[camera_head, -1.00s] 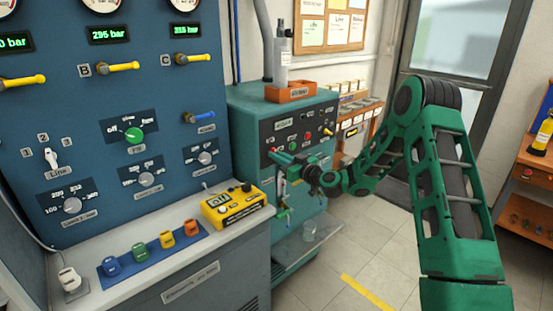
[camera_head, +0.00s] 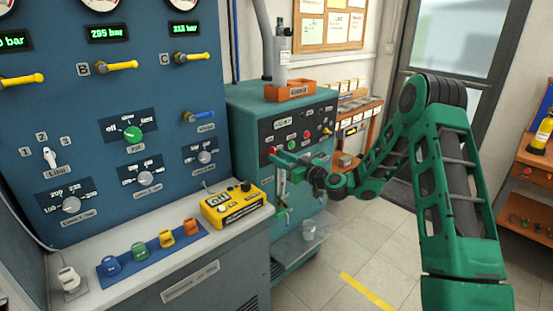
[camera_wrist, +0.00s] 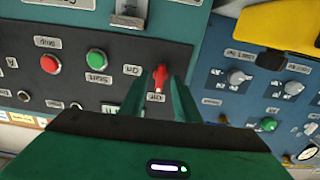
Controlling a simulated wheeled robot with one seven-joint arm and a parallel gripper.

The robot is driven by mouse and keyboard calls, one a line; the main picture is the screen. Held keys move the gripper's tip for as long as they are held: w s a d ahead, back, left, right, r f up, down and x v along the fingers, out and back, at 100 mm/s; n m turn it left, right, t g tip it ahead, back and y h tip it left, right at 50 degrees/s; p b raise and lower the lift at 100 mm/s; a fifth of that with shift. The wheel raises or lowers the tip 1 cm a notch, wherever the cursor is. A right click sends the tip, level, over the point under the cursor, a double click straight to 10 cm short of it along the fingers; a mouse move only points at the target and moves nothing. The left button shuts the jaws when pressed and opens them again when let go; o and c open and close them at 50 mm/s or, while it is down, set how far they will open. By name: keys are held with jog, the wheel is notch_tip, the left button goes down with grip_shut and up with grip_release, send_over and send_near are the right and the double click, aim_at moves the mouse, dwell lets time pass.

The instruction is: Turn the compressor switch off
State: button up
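The compressor is the green cabinet (camera_head: 240,118) with a dark control panel (camera_head: 285,128) at the middle of the head view. In the wrist view, its red switch (camera_wrist: 158,82) stands on the dark panel, between an "On" label (camera_wrist: 132,70) and an "Off" label (camera_wrist: 156,97). The switch handle looks roughly upright in that picture. Contact cannot be made out.
A green button (camera_wrist: 97,60) and a red button (camera_wrist: 47,64) sit left of the switch. The blue regulator panel (camera_head: 100,110) stands left of the compressor, with a yellow control box (camera_head: 232,207) on its ledge. An orange tray (camera_head: 290,93) tops the compressor. Floor in front is clear.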

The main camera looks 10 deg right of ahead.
jog(key=v, duration=0.8)
jog(key=shift+s+d, duration=0.2)
jog(key=shift+s, duration=0.05)
jog(key=s+f+n+g+h, duration=0.2)
jog(key=s+g, duration=0.6)
jog(key=s, duration=0.4)
jog(key=s+d+r+m+g+h, duration=0.2)
jog(key=s+d+m, duration=0.3)
jog(key=s, duration=0.7)
jog(key=s+d+r+m+g+h, duration=0.2)
jog(key=s+d+m+g, duration=0.1)
jog(key=s, duration=1)
jog(key=s+d+r+m+g+h, duration=0.2)
jog(key=s+d+m, duration=0.4)
jog(key=s, duration=0.7)
jog(key=shift+s+d+m+g+h, duration=0.2)
jog(key=shift+d+m+g+h, duration=0.15)
jog(key=shift+d, duration=0.5)
